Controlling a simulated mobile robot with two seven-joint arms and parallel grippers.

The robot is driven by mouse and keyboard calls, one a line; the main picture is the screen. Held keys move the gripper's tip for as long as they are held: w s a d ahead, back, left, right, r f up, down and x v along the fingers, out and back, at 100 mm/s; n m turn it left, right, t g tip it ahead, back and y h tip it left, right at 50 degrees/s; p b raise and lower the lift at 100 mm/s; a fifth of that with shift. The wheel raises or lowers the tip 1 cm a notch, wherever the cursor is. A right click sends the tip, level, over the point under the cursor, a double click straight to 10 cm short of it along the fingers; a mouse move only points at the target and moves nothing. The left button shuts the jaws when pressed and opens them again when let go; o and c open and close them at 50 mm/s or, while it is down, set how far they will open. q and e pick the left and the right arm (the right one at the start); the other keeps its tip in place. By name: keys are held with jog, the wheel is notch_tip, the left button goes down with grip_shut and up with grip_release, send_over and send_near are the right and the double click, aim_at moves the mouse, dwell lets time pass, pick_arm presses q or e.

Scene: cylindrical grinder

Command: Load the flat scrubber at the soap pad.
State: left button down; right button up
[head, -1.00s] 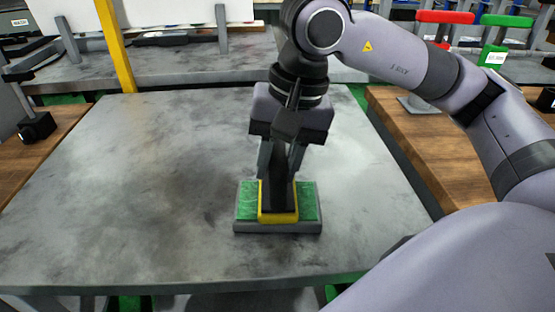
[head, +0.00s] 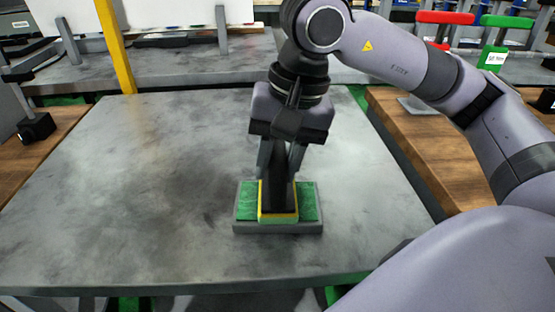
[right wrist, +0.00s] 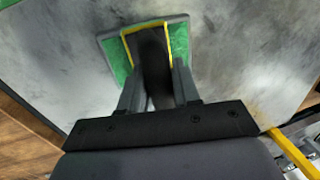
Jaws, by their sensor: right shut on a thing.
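The flat scrubber (head: 278,217) has a dark upright handle and a low block with yellow edges. The block rests on the green soap pad (head: 308,201), which sits in a grey tray (head: 278,229) on the metal table. The block's front side now looks green below a yellow rim. My right gripper (head: 281,172) is shut on the scrubber's handle from above. In the right wrist view, the fingers (right wrist: 158,88) flank the dark handle, and the soap pad (right wrist: 180,42) shows on both sides of the block. The block's underside is hidden. My left gripper is not in view.
The grey metal table (head: 130,190) is clear around the tray. A yellow post (head: 115,45) stands at the back left. Wooden benches flank the table, with red-handled (head: 445,17) and green-handled (head: 507,20) tools at the right back.

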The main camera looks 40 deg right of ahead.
dwell(0.3)
jog(key=shift+r+p, duration=2.3)
jog(key=shift+r, duration=1.2)
